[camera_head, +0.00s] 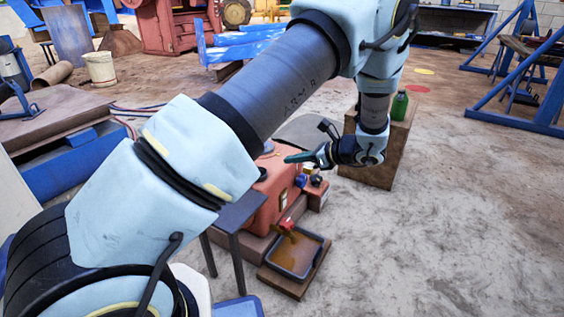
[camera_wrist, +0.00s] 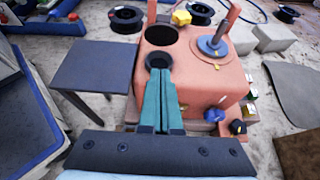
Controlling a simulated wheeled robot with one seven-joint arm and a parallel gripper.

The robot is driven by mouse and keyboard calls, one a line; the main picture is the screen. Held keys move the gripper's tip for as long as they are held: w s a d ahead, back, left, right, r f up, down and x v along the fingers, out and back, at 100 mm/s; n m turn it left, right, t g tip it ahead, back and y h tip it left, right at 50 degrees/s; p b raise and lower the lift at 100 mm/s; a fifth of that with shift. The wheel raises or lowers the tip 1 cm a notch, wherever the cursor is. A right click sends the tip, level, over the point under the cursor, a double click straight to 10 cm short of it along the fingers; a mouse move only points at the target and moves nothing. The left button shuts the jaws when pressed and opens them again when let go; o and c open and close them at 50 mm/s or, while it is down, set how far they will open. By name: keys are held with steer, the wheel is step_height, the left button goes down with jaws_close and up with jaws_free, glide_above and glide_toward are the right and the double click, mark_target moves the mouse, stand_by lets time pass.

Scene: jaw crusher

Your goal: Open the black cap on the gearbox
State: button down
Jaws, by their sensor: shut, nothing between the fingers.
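The gearbox is an orange-red box (camera_wrist: 200,85), below the arm in the head view (camera_head: 268,205). Its top has a round dark opening (camera_wrist: 161,36), and closer to me a small black round piece (camera_wrist: 159,60), which looks like the black cap. My gripper (camera_wrist: 160,72) is shut and empty. Its teal fingers overlap the near edge of the black piece in the wrist view; I cannot tell whether they touch. In the head view my gripper (camera_head: 287,159) is above the gearbox, pointing left. The arm hides part of the gearbox there.
A blue disc with a post (camera_wrist: 213,46), a yellow knob (camera_wrist: 181,18) and side knobs (camera_wrist: 214,115) stick out from the gearbox. A dark table (camera_wrist: 95,68) stands at left. A tray of brown liquid (camera_head: 312,252) lies in front. A green bottle (camera_head: 399,106) stands on a wooden block (camera_head: 383,160).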

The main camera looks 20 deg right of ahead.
steer(key=b+x, duration=0.1)
steer(key=x, duration=0.2)
steer(key=r+b+x, duration=0.1)
steer(key=b+x, duration=0.1)
steer(key=x, duration=0.2)
steer(key=b+x, duration=0.1)
steer(key=x, duration=0.3)
steer(key=shift+w+a+r, duration=0.15)
steer(key=shift+w+a, duration=0.2)
steer(key=shift+a, duration=0.05)
steer(key=shift+w+a+r, duration=0.3)
steer(key=shift+w+a, duration=0.05)
steer(key=shift+w, duration=0.05)
steer(key=shift+r, duration=0.15)
steer(key=shift+w+a+r+p, duration=0.1)
steer(key=shift+a+r+p, duration=0.05)
steer(key=shift+p, duration=0.25)
steer(key=shift+g+h, duration=0.3)
steer(key=shift+p, duration=0.4)
steer(key=shift+w, duration=0.1)
